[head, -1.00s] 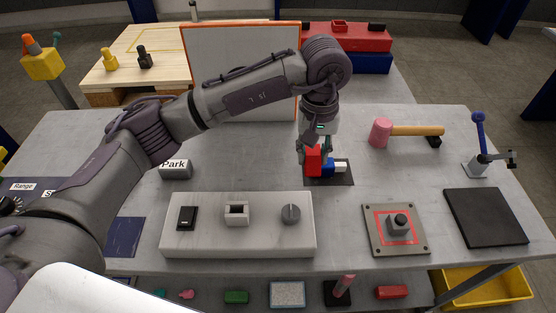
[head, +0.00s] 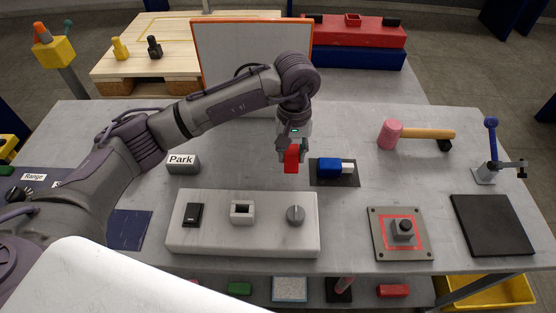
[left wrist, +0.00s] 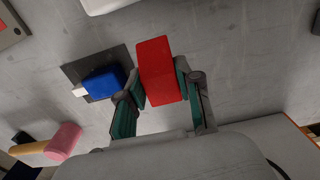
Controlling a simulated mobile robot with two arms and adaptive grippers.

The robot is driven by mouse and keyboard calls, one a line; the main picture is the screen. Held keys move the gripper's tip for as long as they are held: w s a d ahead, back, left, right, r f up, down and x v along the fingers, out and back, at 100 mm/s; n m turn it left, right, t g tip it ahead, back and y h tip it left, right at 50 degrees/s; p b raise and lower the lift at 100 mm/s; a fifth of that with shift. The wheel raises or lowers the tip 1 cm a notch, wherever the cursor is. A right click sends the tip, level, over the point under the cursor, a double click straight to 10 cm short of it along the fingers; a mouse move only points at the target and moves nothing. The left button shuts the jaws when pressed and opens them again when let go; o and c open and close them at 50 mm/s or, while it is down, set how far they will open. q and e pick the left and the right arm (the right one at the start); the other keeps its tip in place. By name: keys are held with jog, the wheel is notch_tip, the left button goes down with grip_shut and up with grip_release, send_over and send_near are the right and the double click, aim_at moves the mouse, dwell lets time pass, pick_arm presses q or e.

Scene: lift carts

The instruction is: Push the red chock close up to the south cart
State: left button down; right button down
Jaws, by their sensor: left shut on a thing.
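A red block (head: 291,160), the only red piece near my gripper, stands upright between the fingers of my left gripper (head: 291,150). It also shows in the left wrist view (left wrist: 158,65), with a finger on each side. I cannot tell whether its bottom touches the table. A blue block with a white end (head: 331,167) lies on a dark mat (head: 348,182) just right of the gripper, apart from the red block. No label shows which thing is the south cart. My right gripper is not in view.
A white control panel (head: 262,241) lies in front of my gripper. A "Park" block (head: 183,164) stands left, and an orange-framed board (head: 252,48) behind. A pink mallet (head: 390,135) lies right. Bare table separates the "Park" block from my gripper.

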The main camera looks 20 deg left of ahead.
aim_at(278, 174)
pick_arm(q)
jog(key=a+f, duration=0.2)
jog(key=a, duration=0.1)
notch_tip(278, 174, down, 4)
jog(key=shift+r+p, duration=0.25)
jog(key=shift+p, duration=0.25)
jog(key=shift+f, duration=0.1)
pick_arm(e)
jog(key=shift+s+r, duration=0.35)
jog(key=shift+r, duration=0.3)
pick_arm(q)
jog(key=shift+f+b, duration=0.25)
jog(key=shift+b, duration=0.1)
jog(key=c, duration=0.8)
grip_release()
jog(key=shift+a+r, duration=0.1)
jog(key=shift+o, duration=0.2)
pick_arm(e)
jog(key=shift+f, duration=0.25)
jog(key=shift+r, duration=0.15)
